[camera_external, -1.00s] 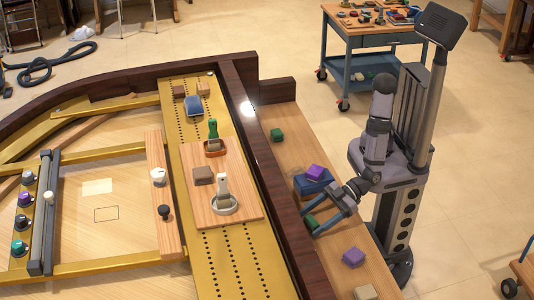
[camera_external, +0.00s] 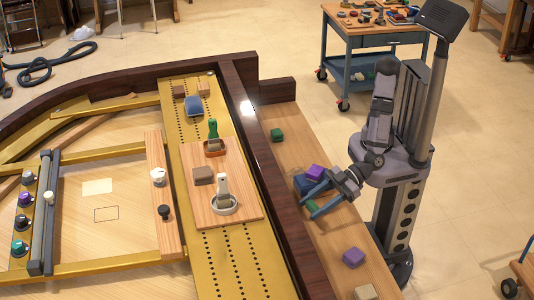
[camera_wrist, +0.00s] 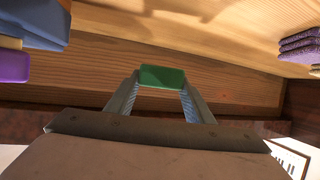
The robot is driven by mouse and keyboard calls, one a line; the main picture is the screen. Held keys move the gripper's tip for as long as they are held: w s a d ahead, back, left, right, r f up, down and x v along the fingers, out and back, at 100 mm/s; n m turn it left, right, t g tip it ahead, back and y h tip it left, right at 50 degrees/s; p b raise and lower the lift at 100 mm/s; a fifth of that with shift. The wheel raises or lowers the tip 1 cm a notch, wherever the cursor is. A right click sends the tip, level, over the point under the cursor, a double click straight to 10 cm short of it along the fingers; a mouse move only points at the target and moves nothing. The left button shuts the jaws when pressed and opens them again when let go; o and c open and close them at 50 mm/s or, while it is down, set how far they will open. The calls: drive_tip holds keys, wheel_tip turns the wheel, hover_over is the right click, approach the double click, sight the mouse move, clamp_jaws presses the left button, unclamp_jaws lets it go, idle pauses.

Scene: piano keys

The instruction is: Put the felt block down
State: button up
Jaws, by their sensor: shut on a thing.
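A green block, which looks like the felt block (camera_external: 312,207), is held between the two fingers of my gripper (camera_external: 313,205). In the wrist view the green block (camera_wrist: 162,77) spans the gap between the fingertips, with wooden boards behind it. My gripper is over the long wooden shelf (camera_external: 305,155), beside a blue box (camera_external: 304,184) with a purple block (camera_external: 315,172) on it. I cannot tell how high the green block is above the shelf.
Another green block (camera_external: 277,135) lies farther up the shelf. A purple block (camera_external: 353,258) and a pinkish block (camera_external: 365,292) lie toward the near end. The piano's dark wooden rim (camera_external: 262,150) runs along the shelf's left side. Bare wood shows between these things.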

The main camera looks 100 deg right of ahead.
sight(314, 205)
drive_tip(key=shift+r+p, duration=0.45)
drive_tip(key=shift+r, duration=1.15)
